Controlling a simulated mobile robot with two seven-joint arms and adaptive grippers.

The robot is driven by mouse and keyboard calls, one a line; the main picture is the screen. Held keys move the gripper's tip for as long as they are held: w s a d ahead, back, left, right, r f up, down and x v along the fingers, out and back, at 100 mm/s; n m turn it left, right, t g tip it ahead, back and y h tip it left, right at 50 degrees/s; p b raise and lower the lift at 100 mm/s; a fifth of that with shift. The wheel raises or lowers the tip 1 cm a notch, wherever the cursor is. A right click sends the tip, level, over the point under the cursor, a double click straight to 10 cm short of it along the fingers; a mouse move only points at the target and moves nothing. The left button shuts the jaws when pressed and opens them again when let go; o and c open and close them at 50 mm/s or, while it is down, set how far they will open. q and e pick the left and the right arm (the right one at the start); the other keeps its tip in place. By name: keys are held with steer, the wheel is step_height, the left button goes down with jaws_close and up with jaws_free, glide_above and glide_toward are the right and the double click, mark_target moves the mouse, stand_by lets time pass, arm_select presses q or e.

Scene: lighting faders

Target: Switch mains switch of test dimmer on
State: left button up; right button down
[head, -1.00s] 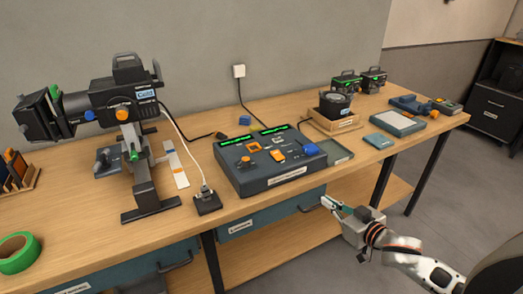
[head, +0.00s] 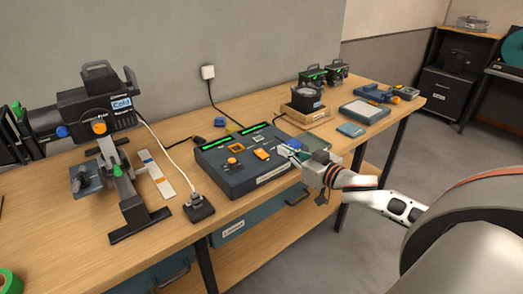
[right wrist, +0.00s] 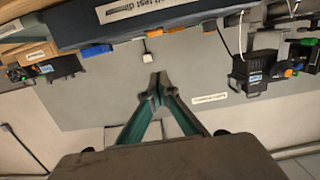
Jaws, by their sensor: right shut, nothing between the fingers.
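The test dimmer (head: 246,185) is a dark blue-grey box on the workbench with two lit green strips. Its top carries an orange block (head: 262,154), an orange square frame (head: 236,150), an orange knob (head: 232,161) and a blue part (head: 293,143) at the right end. I cannot tell for certain which part is the mains switch. My right gripper (head: 283,151) is shut and empty by the dimmer's right end, close to the blue part; contact is unclear. In the right wrist view its fingertips (right wrist: 155,88) meet below the dimmer's labelled edge (right wrist: 122,12). My left gripper is out of view.
A spotlight on a stand (head: 95,105) and a black socket block (head: 199,208) stand left of the dimmer. A lens in a wooden box (head: 306,110) stands behind my right gripper. The bench's front edge and drawers lie below.

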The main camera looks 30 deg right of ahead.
glide_above(264, 155)
steer(key=shift+s+d+f, duration=0.1)
steer(key=shift+s+f, duration=0.25)
steer(key=shift+f, duration=0.2)
steer(key=f, duration=0.3)
steer(key=shift+w+f, duration=0.15)
steer(key=shift+w, duration=0.2)
steer(key=shift+f, duration=0.45)
steer(key=shift+w, duration=0.1)
